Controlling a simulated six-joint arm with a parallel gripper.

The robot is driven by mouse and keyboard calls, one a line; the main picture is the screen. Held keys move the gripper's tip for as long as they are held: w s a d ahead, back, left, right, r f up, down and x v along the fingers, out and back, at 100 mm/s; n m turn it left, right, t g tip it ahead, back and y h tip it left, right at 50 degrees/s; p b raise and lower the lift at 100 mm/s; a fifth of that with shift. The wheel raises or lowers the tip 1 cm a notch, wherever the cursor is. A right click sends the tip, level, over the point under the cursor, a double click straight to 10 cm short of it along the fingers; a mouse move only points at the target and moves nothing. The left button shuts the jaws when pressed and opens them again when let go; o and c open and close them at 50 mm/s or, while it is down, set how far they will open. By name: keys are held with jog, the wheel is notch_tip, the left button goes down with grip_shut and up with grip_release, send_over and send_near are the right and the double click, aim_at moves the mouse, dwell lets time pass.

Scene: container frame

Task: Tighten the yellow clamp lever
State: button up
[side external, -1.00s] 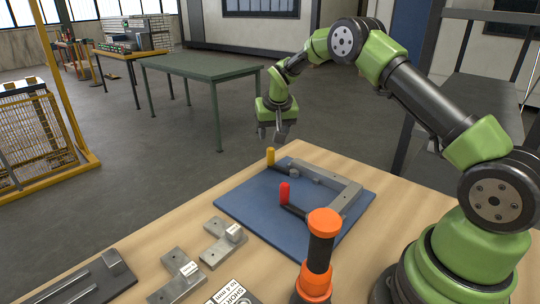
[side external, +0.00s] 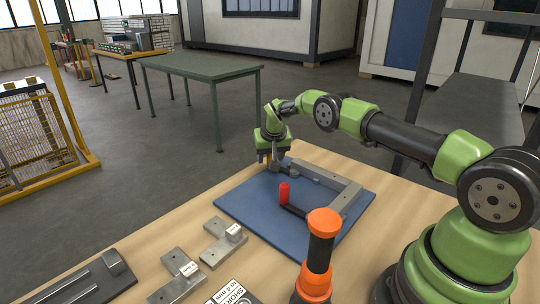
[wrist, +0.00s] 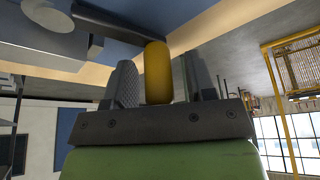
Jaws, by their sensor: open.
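My gripper (side external: 273,157) is lowered at the far corner of the blue mat (side external: 238,203), over the yellow clamp lever. In the wrist view, the yellow lever (wrist: 157,72) stands between the two open fingers (wrist: 158,80), with a gap visible on each side. In the side view, the gripper mostly hides the yellow lever (side external: 268,160). The grey clamp frame (side external: 345,196) lies on the mat. A red lever (side external: 284,193) stands upright on the near side of the frame, apart from the gripper.
An orange and black upright tool (side external: 320,245) stands at the table's front. Several grey metal parts, including a bracket (side external: 222,243), lie on the wooden table (side external: 160,240) to the left of the mat. A green table (side external: 200,66) stands behind, well apart.

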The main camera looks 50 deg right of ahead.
dwell(0.3)
grip_shut()
